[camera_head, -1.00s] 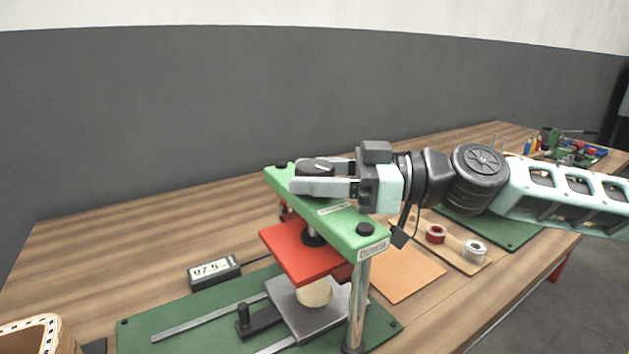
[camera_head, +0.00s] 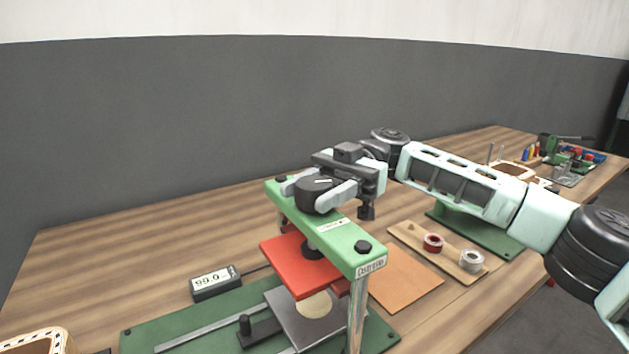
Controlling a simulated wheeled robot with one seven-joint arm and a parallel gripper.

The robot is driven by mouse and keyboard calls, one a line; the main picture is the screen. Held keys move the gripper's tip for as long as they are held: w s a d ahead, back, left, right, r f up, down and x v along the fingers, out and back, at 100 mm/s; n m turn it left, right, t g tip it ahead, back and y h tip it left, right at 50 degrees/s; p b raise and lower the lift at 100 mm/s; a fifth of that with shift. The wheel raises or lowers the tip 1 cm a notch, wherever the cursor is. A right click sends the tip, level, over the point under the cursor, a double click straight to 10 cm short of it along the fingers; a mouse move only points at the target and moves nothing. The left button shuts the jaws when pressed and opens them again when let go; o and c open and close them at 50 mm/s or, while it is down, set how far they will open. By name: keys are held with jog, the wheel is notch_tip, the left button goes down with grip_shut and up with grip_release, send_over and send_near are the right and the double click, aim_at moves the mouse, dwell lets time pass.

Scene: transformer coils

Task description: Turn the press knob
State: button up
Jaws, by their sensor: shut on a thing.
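The press knob (camera_head: 314,195) is a black round knob with a white mark, on top of the press's green top beam (camera_head: 340,233). My gripper (camera_head: 317,193) is shut on the knob, one pale finger on each side of it. Below the beam is a red press plate (camera_head: 294,265) on a dark screw. Under the plate, a pale round piece (camera_head: 315,305) sits on a grey metal slide plate (camera_head: 289,325). The digital display (camera_head: 215,282) on the table seems to read 99.0.
A wooden strip holds a red spool (camera_head: 433,243) and a silver spool (camera_head: 471,261) at right. An orange-brown sheet (camera_head: 406,279) lies beside the press. A patterned wooden box (camera_head: 40,340) is at front left. Green fixtures (camera_head: 571,158) stand at the far right. The table's left middle is clear.

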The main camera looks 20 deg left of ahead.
jog(key=shift+a+r+n+g+h+p, duration=0.1)
jog(key=shift+n+g+h+p, duration=0.25)
jog(key=shift+n+h, duration=0.5)
jog(key=shift+r+n+g+h+p, duration=0.1)
jog(key=shift+n+g+h+p, duration=0.25)
jog(key=shift+h, duration=0.8)
jog(key=shift+f+n+h, duration=0.15)
jog(key=shift+n+h, duration=0.15)
jog(key=o, duration=1)
